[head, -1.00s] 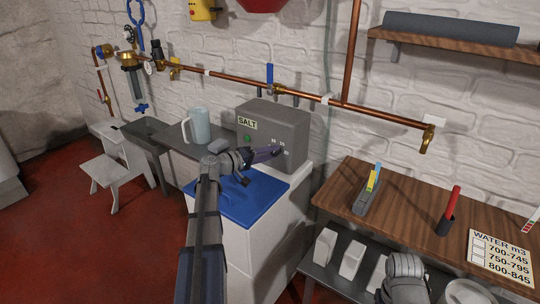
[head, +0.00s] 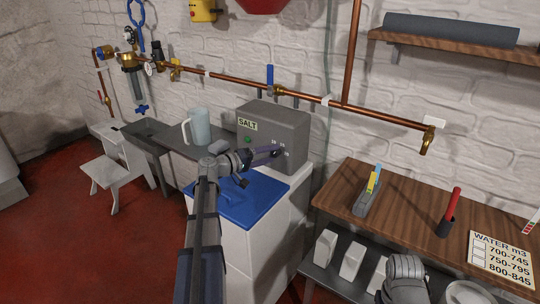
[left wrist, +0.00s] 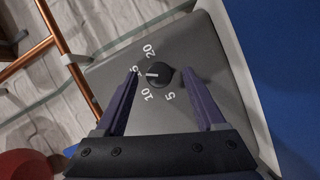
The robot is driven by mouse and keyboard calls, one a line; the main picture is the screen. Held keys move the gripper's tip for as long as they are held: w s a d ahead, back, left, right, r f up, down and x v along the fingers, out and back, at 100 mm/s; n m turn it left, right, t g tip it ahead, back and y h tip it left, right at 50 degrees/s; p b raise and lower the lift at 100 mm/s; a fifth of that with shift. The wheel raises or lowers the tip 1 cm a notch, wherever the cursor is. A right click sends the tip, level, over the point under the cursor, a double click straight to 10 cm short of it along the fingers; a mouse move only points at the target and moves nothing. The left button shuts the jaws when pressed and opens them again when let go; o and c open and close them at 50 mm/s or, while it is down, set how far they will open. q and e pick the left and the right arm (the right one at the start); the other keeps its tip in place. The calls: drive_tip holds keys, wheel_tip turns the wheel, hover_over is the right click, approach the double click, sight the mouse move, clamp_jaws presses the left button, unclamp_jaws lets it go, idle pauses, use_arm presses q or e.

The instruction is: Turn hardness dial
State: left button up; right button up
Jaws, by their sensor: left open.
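The hardness dial (left wrist: 160,75) is a small black knob with a white pointer line on the grey control box (head: 290,122). In the left wrist view the numbers 5, 10 and 20 stand around it, and one more number is partly covered by a finger. The pointer aims at that partly covered number. My left gripper (left wrist: 160,82) is open, with one finger on each side of the dial; I cannot tell whether they touch it. In the head view the left gripper (head: 276,152) is at the box's front and hides the dial.
The box bears a SALT label (head: 247,124) and a green button (head: 248,139). It stands behind a blue lid (head: 255,207) on a white cabinet. A clear jug (head: 198,127) stands left of it. A copper pipe (head: 225,76) runs along the wall above. A wooden bench (head: 405,225) is at right.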

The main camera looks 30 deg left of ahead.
use_arm(q)
drive_tip(key=v, duration=0.7)
drive_tip(key=shift+p, duration=0.35)
use_arm(e)
drive_tip(key=shift+r, duration=0.4)
use_arm(q)
drive_tip(key=shift+s, duration=0.1)
